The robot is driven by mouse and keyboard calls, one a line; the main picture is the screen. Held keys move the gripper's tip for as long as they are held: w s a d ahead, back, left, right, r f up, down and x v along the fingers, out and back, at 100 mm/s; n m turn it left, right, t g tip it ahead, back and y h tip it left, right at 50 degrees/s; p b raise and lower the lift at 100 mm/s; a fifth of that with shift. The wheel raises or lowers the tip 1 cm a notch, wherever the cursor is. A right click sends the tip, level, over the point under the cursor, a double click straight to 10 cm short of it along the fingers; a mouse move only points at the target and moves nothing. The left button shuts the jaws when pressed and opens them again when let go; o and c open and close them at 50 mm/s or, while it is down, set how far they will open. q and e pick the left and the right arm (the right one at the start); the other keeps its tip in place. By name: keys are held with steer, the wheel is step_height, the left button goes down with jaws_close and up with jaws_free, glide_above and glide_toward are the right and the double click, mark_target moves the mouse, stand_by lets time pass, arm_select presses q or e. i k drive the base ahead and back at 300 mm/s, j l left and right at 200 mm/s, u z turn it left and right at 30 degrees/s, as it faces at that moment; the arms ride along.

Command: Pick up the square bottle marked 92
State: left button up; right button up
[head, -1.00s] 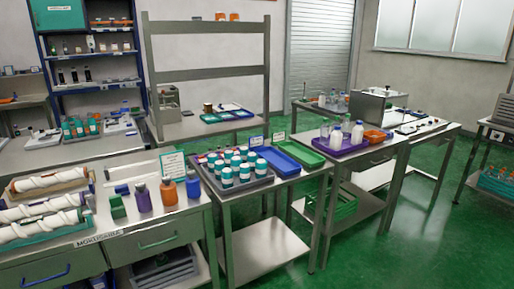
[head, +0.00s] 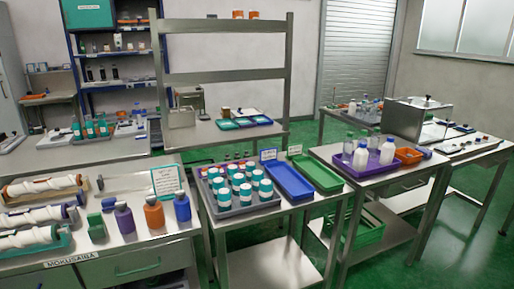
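No marking 92 can be read on any bottle from here. A green container (head: 96,226), a purple bottle (head: 124,219), an orange bottle (head: 153,213) and a blue bottle (head: 182,206) stand in a row on the near left bench. Several white bottles with teal bands (head: 239,184) stand in a grey tray (head: 236,212) on the middle table. White bottles (head: 387,151) and clear ones stand in a purple tray (head: 362,172) on the right table. Several teal bottles (head: 89,128) stand on the back left bench. Neither of my grippers is in view.
White wrapped rolls (head: 38,213) lie in holders at the left. A sign (head: 167,180) stands behind the coloured bottles. An empty blue tray (head: 290,181) and green tray (head: 318,173) lie right of the grey tray. Green floor (head: 460,235) is open at the right.

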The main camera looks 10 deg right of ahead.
mark_target(388, 149)
steer(key=i+l, duration=0.2)
steer(key=l, duration=0.15)
steer(key=i+l+u, duration=0.1)
steer(key=l, duration=0.25)
steer(key=i+l, duration=0.25)
steer(key=l, duration=0.15)
steer(key=i+l, duration=0.15)
steer(key=l, duration=0.2)
steer(key=i+l+u, duration=0.1)
steer(key=l, duration=0.25)
steer(key=i+l, duration=0.25)
steer(key=l, duration=0.15)
steer(key=i+l+u, duration=0.1)
steer(key=l, duration=0.3)
steer(key=i, duration=0.05)
